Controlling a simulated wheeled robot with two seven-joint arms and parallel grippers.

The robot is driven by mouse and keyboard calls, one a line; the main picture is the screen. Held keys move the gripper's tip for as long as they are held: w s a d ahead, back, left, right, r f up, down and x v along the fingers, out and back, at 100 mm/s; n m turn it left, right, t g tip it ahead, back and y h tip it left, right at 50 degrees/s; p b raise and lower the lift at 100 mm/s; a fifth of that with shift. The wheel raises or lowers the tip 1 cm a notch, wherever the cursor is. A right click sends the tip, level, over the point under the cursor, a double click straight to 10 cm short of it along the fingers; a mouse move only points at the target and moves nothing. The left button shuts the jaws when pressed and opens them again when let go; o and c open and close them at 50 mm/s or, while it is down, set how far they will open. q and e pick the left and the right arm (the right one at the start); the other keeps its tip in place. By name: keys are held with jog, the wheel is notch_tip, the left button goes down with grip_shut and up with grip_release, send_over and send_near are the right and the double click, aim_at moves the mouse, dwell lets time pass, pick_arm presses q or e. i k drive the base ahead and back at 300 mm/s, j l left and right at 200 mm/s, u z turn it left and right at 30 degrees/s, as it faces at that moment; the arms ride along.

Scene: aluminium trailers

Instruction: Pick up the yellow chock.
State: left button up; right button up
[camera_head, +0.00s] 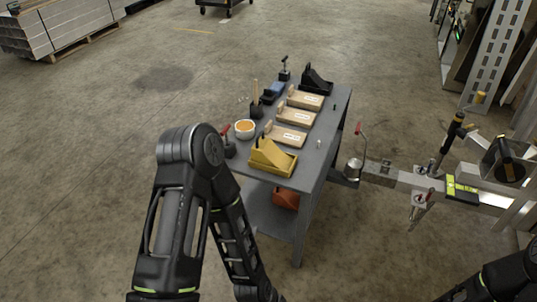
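The yellow chock (272,158) sits on the near end of a grey table, close to its front edge. It looks like a wedge on a yellow base. My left arm rises in front of the table's near left corner and bends back down; its gripper is not visible. Only a part of my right arm shows at the bottom right corner, and its gripper is out of view. Nothing touches the chock.
The grey table (318,158) also holds several wooden blocks (286,137), a black chock (316,82), a bowl with orange contents (245,129) and small tools. A metal trailer bar (400,178) stands right of the table. Open floor lies to the left.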

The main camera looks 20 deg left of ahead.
aim_at(264, 152)
jog(key=i+l+u, duration=0.25)
jog(key=i+l, duration=0.15)
jog(key=i, duration=0.2)
jog(key=i+l+u, duration=0.3)
jog(key=i+l, duration=0.25)
jog(key=i, duration=0.05)
